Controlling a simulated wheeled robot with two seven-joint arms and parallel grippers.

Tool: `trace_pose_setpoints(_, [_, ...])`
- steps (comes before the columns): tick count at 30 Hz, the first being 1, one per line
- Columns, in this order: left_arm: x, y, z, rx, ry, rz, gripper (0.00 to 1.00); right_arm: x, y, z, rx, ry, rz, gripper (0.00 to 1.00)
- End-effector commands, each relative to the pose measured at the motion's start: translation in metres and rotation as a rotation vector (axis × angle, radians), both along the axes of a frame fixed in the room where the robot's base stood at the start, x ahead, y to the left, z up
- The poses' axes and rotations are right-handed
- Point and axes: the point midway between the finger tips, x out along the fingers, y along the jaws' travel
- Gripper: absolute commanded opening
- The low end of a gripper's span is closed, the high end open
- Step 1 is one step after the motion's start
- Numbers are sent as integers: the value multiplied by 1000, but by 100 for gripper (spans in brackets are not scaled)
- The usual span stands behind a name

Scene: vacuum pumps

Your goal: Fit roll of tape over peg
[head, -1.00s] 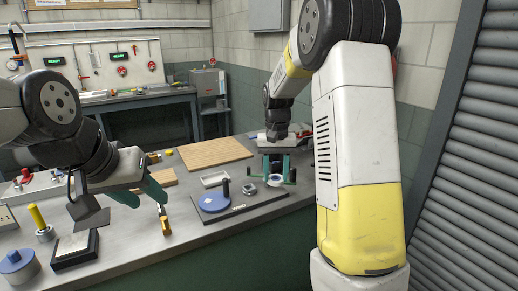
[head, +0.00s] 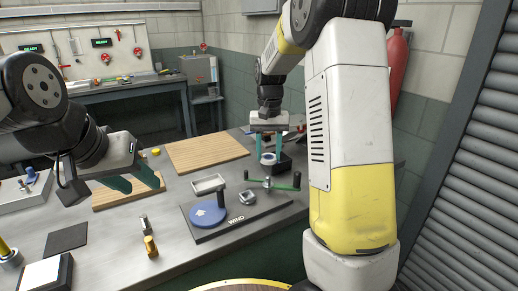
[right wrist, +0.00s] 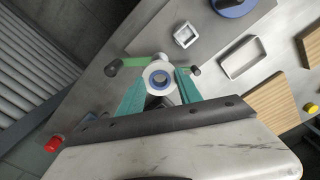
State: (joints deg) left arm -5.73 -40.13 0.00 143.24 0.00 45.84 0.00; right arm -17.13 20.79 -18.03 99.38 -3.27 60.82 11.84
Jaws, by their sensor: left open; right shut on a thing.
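The roll of tape (head: 268,158), a white ring with a blue core, is held between the teal fingers of my right gripper (head: 268,151), above the dark board. It also shows in the right wrist view (right wrist: 159,79), between the fingertips. Below it a green bar (head: 285,187) with dark end knobs stands on the board; the roll hides its middle from the wrist camera. A dark upright peg (head: 221,198) stands at the blue disc (head: 207,214) on the same board, apart from the roll. My left gripper (head: 137,182) is open and empty above a wooden board.
A silver square frame (head: 247,198) and an open metal tray (head: 209,184) are near the disc. Wooden boards (head: 205,153) lie behind. A brass-coloured cylinder (head: 151,247) stands in front on the left. A red extinguisher (head: 397,65) hangs on the wall at right.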

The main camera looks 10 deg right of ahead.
Motion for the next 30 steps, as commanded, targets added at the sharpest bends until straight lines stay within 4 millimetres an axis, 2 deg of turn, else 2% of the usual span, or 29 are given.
trace_pose_setpoints(4, [0, 0, 0, 0, 0, 0, 42, -1, 0, -4, -1, 2, 0, 3])
trace_pose_setpoints(12, [0, 0, 0, 0, 0, 0, 42, -1, 0, -31, 0, 3, 0, 3])
trace_pose_setpoints(18, [0, 0, 0, 0, 0, 0, 42, -1, 0, -44, 0, 2, 0, 3])
trace_pose_setpoints(30, [0, 0, 0, 0, 0, 0, 42, -1, 0, -46, 0, 0, 0, 3])
